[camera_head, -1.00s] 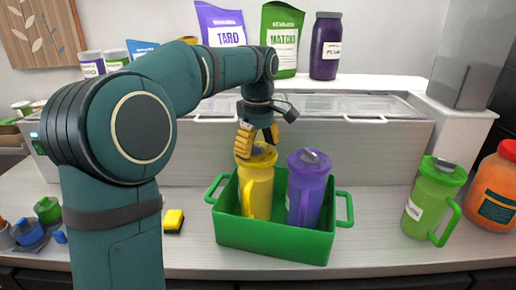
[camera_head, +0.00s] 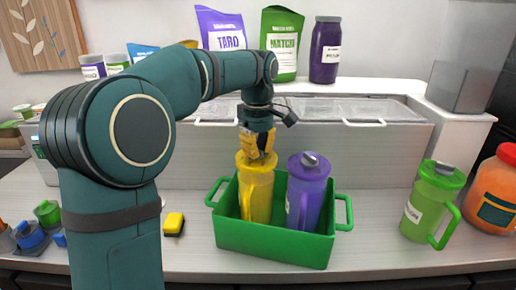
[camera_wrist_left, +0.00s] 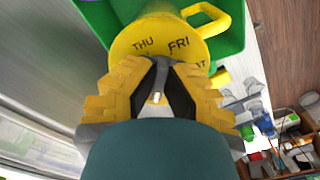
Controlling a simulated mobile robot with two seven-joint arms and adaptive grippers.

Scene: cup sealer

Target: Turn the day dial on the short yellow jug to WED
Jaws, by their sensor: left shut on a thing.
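The yellow jug (camera_head: 257,195) stands upright in the green crate (camera_head: 272,243), left of a purple jug (camera_head: 306,195). My left gripper (camera_head: 257,154) points down onto the jug's lid, its yellow fingers shut on the day dial, which they mostly hide. In the left wrist view the jug's lid (camera_wrist_left: 140,45) shows THU and FRI, plus part of another label at right. There the gripper (camera_wrist_left: 158,92) closes around the dark dial, and a small white mark shows between the fingers. Which day the dial points to I cannot tell. My right gripper is not in view.
A green jug (camera_head: 432,200) and an orange jar (camera_head: 493,190) stand to the right. A yellow sponge (camera_head: 174,223) lies left of the crate. A metal-lidded bin (camera_head: 330,150) runs behind, with pouches above it.

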